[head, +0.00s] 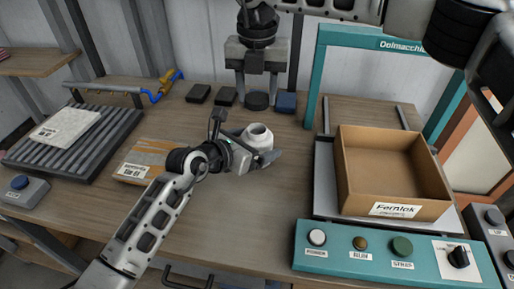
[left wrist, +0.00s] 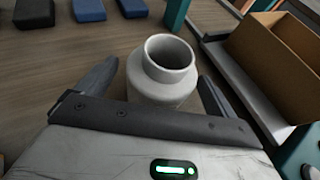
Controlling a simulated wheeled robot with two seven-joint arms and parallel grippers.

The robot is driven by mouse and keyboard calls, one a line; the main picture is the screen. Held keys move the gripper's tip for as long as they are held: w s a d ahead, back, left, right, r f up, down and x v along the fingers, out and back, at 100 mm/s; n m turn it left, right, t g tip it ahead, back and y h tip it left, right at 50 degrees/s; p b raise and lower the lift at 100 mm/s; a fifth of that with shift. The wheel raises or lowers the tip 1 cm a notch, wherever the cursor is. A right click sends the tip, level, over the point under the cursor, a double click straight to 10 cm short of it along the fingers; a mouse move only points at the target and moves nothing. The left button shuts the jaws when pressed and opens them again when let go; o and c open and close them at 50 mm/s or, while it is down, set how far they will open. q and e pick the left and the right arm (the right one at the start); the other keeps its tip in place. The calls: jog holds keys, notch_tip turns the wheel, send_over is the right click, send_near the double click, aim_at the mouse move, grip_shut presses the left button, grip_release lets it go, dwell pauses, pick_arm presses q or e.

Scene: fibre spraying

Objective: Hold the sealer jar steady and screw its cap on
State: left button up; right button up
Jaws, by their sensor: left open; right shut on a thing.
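The pale grey jar (head: 258,138) stands upright on the workbench with its mouth open and uncapped. It also shows in the left wrist view (left wrist: 163,80). My left gripper (head: 258,152) is open, with one finger on either side of the jar; in the left wrist view a gap shows beside the jar. My right gripper (head: 256,78) points down above and behind the jar in the head view. It is shut on a dark round cap (head: 257,101), held apart from the jar. The cap is out of the left wrist view.
A cardboard box (head: 365,185) stands right of the jar, behind a teal control panel (head: 395,250). An orange-and-white carton (head: 143,160) and a roller rack (head: 75,142) are at left. Small dark and blue blocks (head: 286,102) line the bench's back.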

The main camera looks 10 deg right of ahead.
pick_arm(q)
jog(key=shift+w+d+f, duration=0.15)
jog(key=shift+w+d, duration=0.05)
jog(key=shift+d, duration=0.15)
jog(key=c, duration=1.5)
jog(key=shift+o, duration=0.3)
pick_arm(e)
send_over(257, 129)
jog(key=shift+f, duration=2.5)
jog(key=shift+f, duration=0.9)
jog(key=shift+f, duration=0.55)
